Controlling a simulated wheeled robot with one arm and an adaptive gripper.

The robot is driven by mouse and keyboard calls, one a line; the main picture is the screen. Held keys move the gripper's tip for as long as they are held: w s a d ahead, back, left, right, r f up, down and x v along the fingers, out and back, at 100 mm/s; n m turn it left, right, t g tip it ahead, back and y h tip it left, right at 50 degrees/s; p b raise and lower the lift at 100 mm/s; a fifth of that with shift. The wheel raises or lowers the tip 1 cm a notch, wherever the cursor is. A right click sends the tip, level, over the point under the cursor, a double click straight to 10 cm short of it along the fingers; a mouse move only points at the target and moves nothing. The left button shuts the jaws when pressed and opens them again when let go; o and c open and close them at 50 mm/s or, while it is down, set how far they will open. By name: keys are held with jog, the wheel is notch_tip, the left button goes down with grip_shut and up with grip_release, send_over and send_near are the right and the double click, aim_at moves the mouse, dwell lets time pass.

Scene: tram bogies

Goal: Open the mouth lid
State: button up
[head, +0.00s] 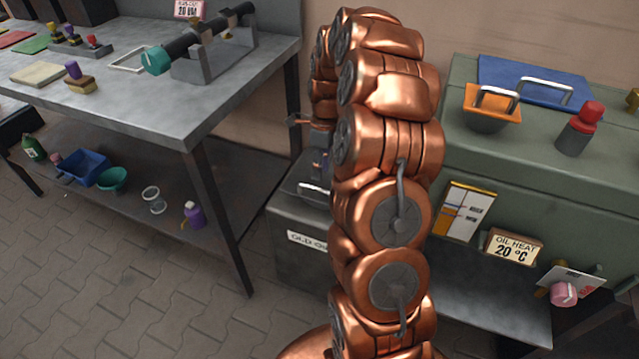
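A green tank (590,160) stands at the right. On its top lie a blue plate (510,72) with a pale bar handle and an orange square piece (510,115) with a pale handle, over a dark bowl shape. I cannot tell which of these is the mouth lid. My copper arm rises through the middle of the view. What seems to be my gripper (320,152) hangs behind it, above a grey box (295,262) whose label starts "OLD O". My arm hides most of the gripper and part of the box; its fingers cannot be made out.
A red-capped grey bottle (578,130) stands on the tank, right of the orange piece. An "OIL HEAT 20 °C" sign (514,247) is at the tank's front. A metal workbench (190,110) with tools is at left, containers on its lower shelf. Paved floor is clear at lower left.

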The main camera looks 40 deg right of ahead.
jog(key=f, duration=0.3)
jog(key=a+f, duration=0.1)
jog(key=f, duration=0.1)
jog(key=shift+s, duration=0.25)
grip_shut()
dwell(0.4)
